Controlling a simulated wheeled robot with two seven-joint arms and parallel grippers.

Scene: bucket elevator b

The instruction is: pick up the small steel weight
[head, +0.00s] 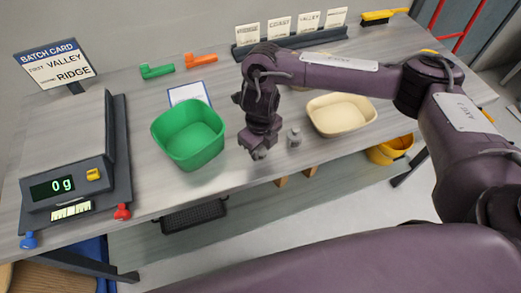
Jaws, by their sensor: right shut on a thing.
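My right gripper (259,150) points down at the table's front part, between the green bin and the cream bin. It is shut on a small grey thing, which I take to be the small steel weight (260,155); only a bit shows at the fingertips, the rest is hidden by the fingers. I cannot tell whether it touches the table. Another grey metal weight (294,139) stands upright on the table just right of the gripper, apart from it. My left gripper is not in view.
A green bin (188,134) stands left of the gripper and a cream bin (341,115) right of it. A scale (66,178) reading 0 g is at the left, beside a batch card sign (55,66). Green and orange pieces lie behind. A yellow bucket (391,149) is below the table's right side.

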